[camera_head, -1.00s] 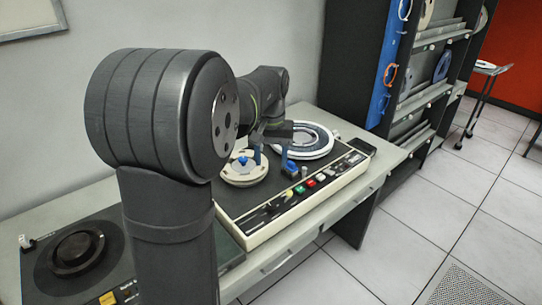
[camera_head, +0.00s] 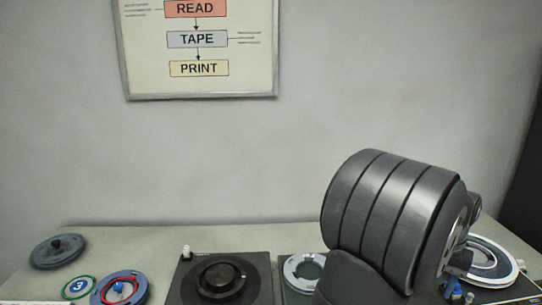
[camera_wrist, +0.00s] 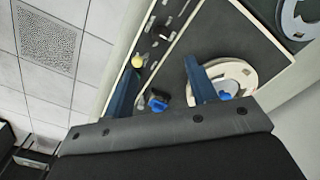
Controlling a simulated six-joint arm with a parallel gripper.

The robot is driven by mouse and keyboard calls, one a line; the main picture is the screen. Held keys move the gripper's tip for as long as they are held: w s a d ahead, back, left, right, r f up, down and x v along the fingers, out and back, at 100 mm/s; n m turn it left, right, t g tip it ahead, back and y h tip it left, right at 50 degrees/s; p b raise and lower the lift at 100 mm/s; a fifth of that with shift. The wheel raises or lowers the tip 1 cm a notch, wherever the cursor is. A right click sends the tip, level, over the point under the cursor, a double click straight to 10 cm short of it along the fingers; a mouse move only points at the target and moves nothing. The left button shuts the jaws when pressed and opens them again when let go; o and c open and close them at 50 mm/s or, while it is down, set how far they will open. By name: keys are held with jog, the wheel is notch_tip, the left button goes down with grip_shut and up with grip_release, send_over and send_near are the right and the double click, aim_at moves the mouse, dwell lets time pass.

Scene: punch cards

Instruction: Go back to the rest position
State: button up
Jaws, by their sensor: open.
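My gripper (camera_wrist: 160,66) shows in the wrist view with its two blue fingers spread apart and nothing held between them. It is over the tape machine's dark deck (camera_wrist: 212,38). The right finger overlaps a cream reel (camera_wrist: 243,72) with a blue hub. A blue knob (camera_wrist: 157,103) shows between the fingers, close to the gripper's body. In the head view my arm fills the lower right and hides most of the gripper and the machine; a white-rimmed reel (camera_head: 508,269) shows beyond it.
In the head view, a black unit with a round dial (camera_head: 220,278) stands mid-table. A grey disc (camera_head: 57,252), a green-ringed disc (camera_head: 78,288) and a blue disc (camera_head: 135,290) lie left. A wall chart (camera_head: 200,50) hangs above. Floor tiles (camera_wrist: 100,50) show in the wrist view.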

notch_tip(320, 180, down, 14)
jog(key=shift+r, duration=0.2)
jog(key=shift+r, duration=0.1)
dwell(0.3)
notch_tip(320, 180, up, 17)
notch_tip(320, 180, down, 17)
jog(key=shift+f, duration=0.1)
jog(key=shift+m, duration=0.3)
jog(key=m, duration=0.7)
jog(key=shift+r+m, duration=0.25)
jog(key=shift+m, duration=0.55)
notch_tip(320, 180, up, 7)
